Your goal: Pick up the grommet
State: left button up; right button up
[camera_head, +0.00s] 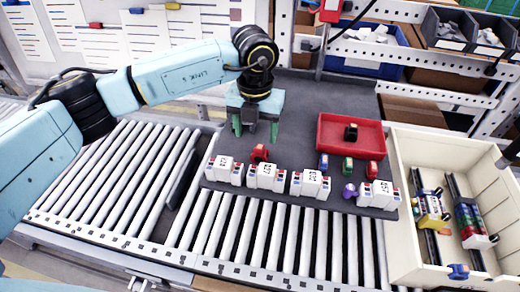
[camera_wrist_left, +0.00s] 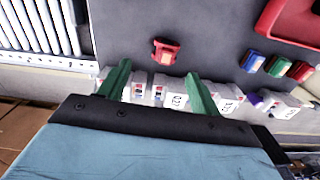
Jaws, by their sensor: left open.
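No part is clearly marked as the grommet, and I cannot tell which one it is. A small red part (camera_head: 260,153) lies on the dark grey mat, behind the white numbered blocks; it also shows in the left wrist view (camera_wrist_left: 165,51). A small purple part (camera_head: 349,190) sits between two white blocks, and shows partly in the wrist view (camera_wrist_left: 254,99). Blue (camera_head: 323,161), green (camera_head: 347,164) and red (camera_head: 371,169) small parts stand before the red tray. My left gripper (camera_head: 255,128) is open and empty above the mat, behind the red part. My right gripper is out of view.
The red tray (camera_head: 331,146) holds a small black part (camera_head: 351,132). White numbered blocks (camera_head: 310,184) line the mat's front edge. A cream bin (camera_head: 440,146) with rails stands at right. Rollers (camera_head: 110,165) run at left and front. The mat behind the gripper is clear.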

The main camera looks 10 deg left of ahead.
aim_at(260, 147)
pick_arm(q)
jog(key=f, duration=0.2)
jog(key=f+p, duration=0.1)
jog(key=shift+d+f, duration=0.1)
jog(key=shift+d, duration=0.15)
jog(key=shift+w+d+f+p, duration=0.1)
jog(key=shift+f+p, duration=0.15)
jog(key=shift+f, duration=0.4)
jog(key=shift+w+d+f+p, duration=0.1)
jog(key=shift+f+p, duration=0.1)
jog(key=shift+f, duration=0.9)
jog(key=c, duration=1.2)
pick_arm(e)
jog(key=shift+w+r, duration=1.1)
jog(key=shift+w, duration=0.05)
